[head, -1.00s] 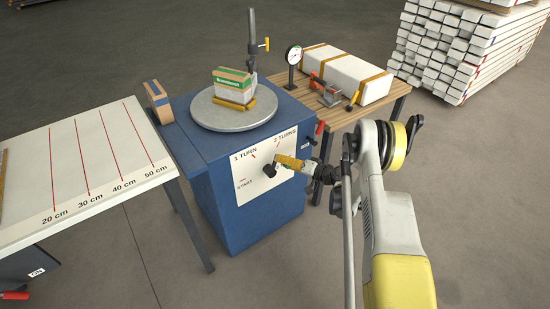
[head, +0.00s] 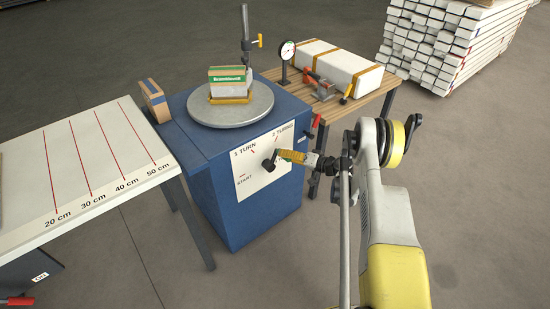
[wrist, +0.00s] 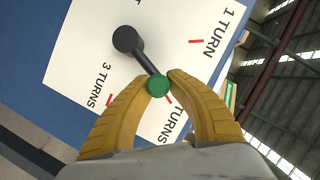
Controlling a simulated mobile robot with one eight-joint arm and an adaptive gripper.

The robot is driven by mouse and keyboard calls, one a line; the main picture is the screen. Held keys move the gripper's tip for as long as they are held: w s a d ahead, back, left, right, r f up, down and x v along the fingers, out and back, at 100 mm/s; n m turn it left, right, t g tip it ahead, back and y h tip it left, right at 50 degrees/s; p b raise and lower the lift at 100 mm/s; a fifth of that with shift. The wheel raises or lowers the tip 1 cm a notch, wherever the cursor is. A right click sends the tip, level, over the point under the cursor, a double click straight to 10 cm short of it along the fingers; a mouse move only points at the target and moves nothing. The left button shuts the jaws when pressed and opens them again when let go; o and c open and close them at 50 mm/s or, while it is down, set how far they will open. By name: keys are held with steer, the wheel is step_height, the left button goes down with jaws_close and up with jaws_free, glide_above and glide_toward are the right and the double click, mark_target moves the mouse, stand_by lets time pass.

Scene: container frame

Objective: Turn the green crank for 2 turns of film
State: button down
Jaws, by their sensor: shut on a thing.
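The crank's dark hub (wrist: 126,38) sits on the white dial plate of the blue machine. Its dark arm runs to a green knob (wrist: 157,85) between my fingertips. My gripper (head: 283,155) is shut on that knob, one yellow finger on each side. In the wrist view, the crank arm points roughly to the red mark by a partly hidden TURNS label (wrist: 172,122). The dial plate (head: 252,185) also reads START, 1 TURN and 2 TURNS. A box with a green band (head: 228,82) stands on the grey turntable (head: 250,112) on top.
A white table with red length lines (head: 75,165) stands at the left. A wooden table (head: 345,107) with a strapped white block (head: 330,65) and a dial gauge (head: 287,50) stands behind right. A small brown carton (head: 155,100) is at the machine's left edge.

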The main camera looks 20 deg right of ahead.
steer(key=shift+w+d+f, duration=0.1)
steer(key=shift+f, duration=0.1)
steer(key=shift+d+f, duration=0.1)
steer(key=shift+d, duration=0.15)
steer(key=c, duration=1.2)
jaws_free()
steer(key=v, duration=1.2)
